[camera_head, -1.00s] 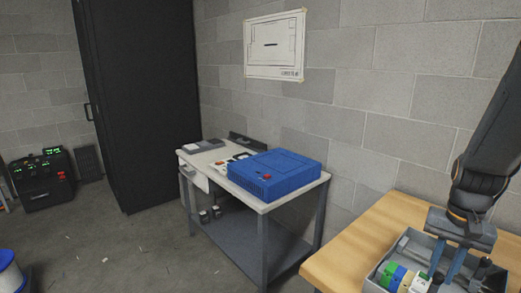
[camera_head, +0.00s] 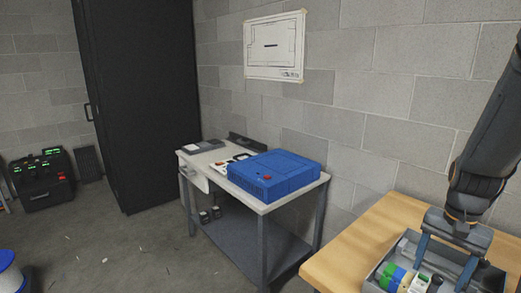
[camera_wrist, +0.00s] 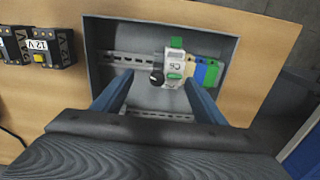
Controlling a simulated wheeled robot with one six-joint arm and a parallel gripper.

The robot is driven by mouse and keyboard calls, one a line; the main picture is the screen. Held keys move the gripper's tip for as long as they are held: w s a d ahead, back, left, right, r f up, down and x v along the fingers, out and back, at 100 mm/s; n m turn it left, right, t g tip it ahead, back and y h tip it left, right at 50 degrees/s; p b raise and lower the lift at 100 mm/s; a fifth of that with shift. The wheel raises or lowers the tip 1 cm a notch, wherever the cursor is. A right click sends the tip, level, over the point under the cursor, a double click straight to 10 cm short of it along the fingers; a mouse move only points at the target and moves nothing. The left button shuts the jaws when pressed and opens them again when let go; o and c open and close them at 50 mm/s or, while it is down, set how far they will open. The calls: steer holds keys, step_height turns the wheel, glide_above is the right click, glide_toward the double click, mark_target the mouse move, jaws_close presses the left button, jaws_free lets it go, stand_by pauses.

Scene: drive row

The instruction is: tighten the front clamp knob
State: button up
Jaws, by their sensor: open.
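A grey box (camera_wrist: 230,50) with a metal rail lies on the wooden bench; it also shows in the head view (camera_head: 384,268). A small black round knob (camera_wrist: 157,77) sits in the box, just left of a white module with a green tab (camera_wrist: 175,68). Blue and green blocks (camera_wrist: 205,72) stand right of the module. My gripper (camera_wrist: 158,84) is open over the box, its two blue fingers apart, one on each side of the knob in the wrist view. No contact with the knob shows. In the head view my gripper (camera_head: 444,268) reaches down into the box.
A grey table (camera_head: 265,206) with a blue case (camera_head: 275,176) stands farther left, near a black cabinet (camera_head: 140,100).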

mark_target(436, 276)
steer(key=shift+r+p, duration=3.05)
steer(key=shift+r, duration=0.5)
steer(key=shift+a+f, duration=0.1)
steer(key=s+a+f+n+b, duration=0.1)
steer(key=a+f+n+b, duration=0.1)
steer(key=a, duration=0.6)
steer(key=s+a+f+n+t+b, duration=0.1)
steer(key=a+f+n+b, duration=0.1)
steer(key=a, duration=0.5)
steer(key=a+f+n+b, duration=0.2)
steer(key=a+n+b, duration=0.1)
steer(key=a+n, duration=0.3)
steer(key=a, duration=0.2)
steer(key=shift+s+a, duration=0.3)
steer(key=shift+s, duration=0.1)
